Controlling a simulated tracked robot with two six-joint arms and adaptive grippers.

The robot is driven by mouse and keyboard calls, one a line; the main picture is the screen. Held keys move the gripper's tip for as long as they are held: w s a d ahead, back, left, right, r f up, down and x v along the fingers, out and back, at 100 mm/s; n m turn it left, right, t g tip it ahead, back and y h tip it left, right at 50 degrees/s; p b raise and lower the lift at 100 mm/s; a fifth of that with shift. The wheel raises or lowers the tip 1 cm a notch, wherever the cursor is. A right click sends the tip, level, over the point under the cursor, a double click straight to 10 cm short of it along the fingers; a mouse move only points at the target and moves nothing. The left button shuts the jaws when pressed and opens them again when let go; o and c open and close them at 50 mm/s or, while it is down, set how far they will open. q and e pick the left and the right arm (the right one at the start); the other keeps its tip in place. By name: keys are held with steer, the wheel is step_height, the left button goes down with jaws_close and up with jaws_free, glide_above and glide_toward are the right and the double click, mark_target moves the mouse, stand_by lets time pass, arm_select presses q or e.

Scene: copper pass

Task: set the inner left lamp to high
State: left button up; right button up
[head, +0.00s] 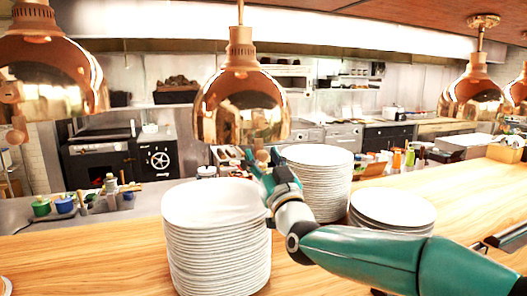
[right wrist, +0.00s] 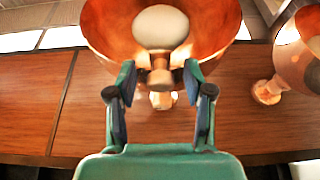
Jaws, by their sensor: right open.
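The inner left lamp (head: 240,105) is a polished copper dome hanging on a rod, near the middle of the head view. In the right wrist view, I see its copper shade (right wrist: 218,25) from below, with a round white bulb (right wrist: 160,27) inside. A small copper knob (right wrist: 160,78) shows at the shade's near rim. My right gripper (head: 264,163) is just under the lamp's rim. In the right wrist view, its open fingers (right wrist: 159,82) stand either side of the knob; I cannot tell whether they touch it. My left gripper is out of view.
Another copper lamp (head: 48,85) hangs at far left, and more hang at right (head: 472,98). Tall plate stacks (head: 217,245) and (head: 322,185) stand on the wooden counter (head: 110,245) below my gripper. A lower stack (head: 392,208) is beside my right forearm.

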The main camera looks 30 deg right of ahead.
steer(key=shift+w, duration=0.2)
steer(key=shift+c, duration=0.2)
jaws_close()
steer(key=shift+r, duration=0.1)
